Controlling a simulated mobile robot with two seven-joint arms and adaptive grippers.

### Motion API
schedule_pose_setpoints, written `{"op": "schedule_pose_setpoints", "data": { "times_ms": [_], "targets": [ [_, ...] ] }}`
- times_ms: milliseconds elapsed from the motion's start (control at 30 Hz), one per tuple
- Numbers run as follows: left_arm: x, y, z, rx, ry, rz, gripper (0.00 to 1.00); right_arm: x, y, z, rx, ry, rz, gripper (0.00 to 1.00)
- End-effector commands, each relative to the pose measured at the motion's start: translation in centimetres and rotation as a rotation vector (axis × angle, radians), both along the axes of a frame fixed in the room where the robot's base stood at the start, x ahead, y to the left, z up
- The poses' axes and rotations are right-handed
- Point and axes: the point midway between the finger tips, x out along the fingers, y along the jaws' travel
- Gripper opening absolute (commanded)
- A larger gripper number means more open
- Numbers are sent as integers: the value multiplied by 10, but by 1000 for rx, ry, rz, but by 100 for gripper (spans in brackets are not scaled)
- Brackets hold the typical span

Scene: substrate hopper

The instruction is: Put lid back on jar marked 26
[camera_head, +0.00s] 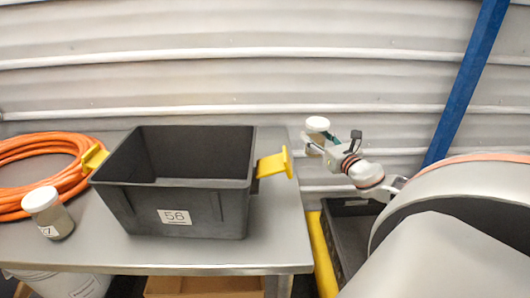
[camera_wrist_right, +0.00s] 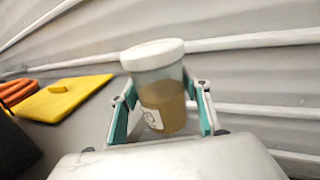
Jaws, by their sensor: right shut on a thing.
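My right gripper (camera_head: 322,146) is raised beyond the right end of the table. It is shut on a jar, whose white top (camera_head: 318,124) shows in the head view. In the right wrist view the jar (camera_wrist_right: 163,100) is clear with brownish contents, held between the teal-padded fingers (camera_wrist_right: 160,118). A white lid (camera_wrist_right: 152,54) sits on its top. Its label (camera_wrist_right: 152,118) is partly turned away, and I cannot read the full number. Another white-lidded jar (camera_head: 56,222) stands at the table's left front, its label ending in 7. My left gripper is not in view.
A dark bin (camera_head: 215,215) marked 56, with yellow handles (camera_head: 273,164), fills the middle of the metal table (camera_head: 150,258). A coiled orange hose (camera_head: 50,145) lies at left. A dark crate (camera_head: 350,235) and a yellow bar (camera_head: 322,255) are below right. A blue post (camera_head: 465,85) leans behind.

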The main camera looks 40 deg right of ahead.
Motion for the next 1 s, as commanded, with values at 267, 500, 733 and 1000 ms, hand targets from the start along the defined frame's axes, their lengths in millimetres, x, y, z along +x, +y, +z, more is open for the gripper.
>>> {"op": "schedule_pose_setpoints", "data": {
  "times_ms": [267,500,733,1000],
  "targets": [
    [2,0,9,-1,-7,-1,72,38,43,6,-1,-8,2,0],
    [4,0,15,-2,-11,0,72,66,77,6,1,-8,2,0],
    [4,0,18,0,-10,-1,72,85,100,4,-1,-5,0,0],
    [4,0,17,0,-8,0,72,88,104,2,-3,-2,0,0]
  ]
}}
